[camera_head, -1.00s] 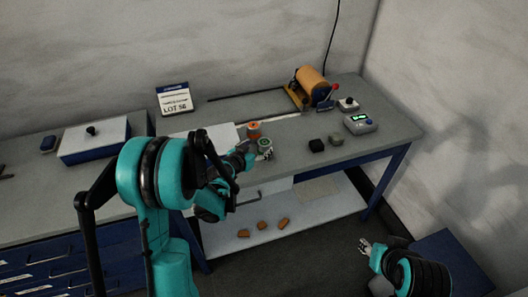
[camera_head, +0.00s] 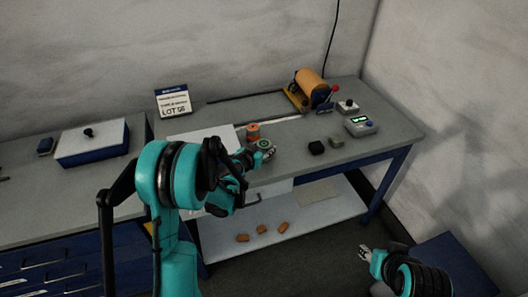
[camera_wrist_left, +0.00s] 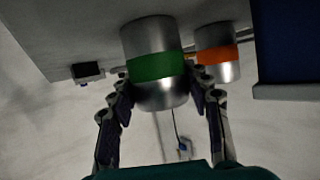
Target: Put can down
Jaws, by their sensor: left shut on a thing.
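A silver can with a green band (camera_wrist_left: 158,68) is between the fingers of my left gripper (camera_wrist_left: 163,103) in the left wrist view. In the head view this green-banded can (camera_head: 265,145) shows at the table's front part, with my left gripper (camera_head: 264,150) shut on it. I cannot tell whether its base touches the tabletop. An orange-banded can (camera_head: 253,131) stands just behind it on the table; it also shows in the left wrist view (camera_wrist_left: 217,52). My right gripper (camera_head: 366,254) is low at the right, away from the table; its fingers are too small to judge.
The grey worktable (camera_head: 375,142) holds a black block (camera_head: 316,147) and a grey-green block (camera_head: 337,142) to the right. A white sheet (camera_head: 200,140) lies left.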

